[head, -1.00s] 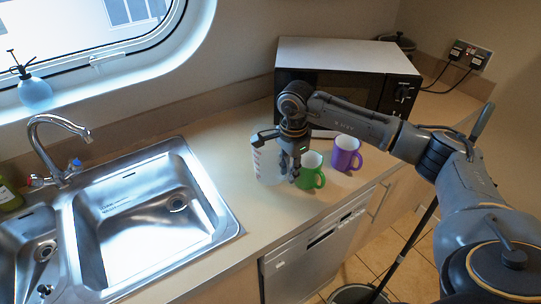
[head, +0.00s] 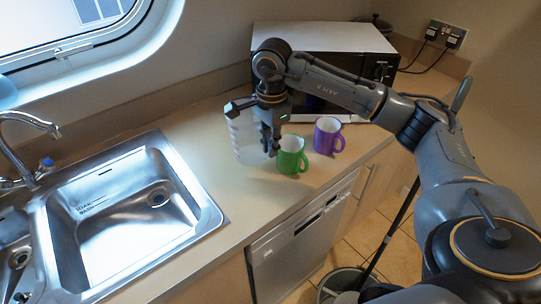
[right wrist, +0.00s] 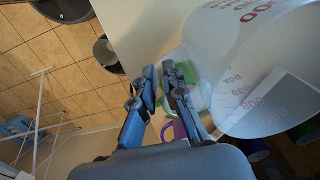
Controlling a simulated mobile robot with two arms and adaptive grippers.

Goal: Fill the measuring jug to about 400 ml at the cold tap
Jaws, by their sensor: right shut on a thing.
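The curved chrome tap (head: 30,122) stands at the left, behind the sink, with a blue-topped knob (head: 47,163). My left gripper is out of view.
A green mug (head: 291,157) stands close to my right fingers, with a purple mug (head: 328,136) beyond it. A microwave (head: 330,65) stands behind. The steel sink basin (head: 125,205) is empty, with bare counter (head: 205,150) between it and the jug.

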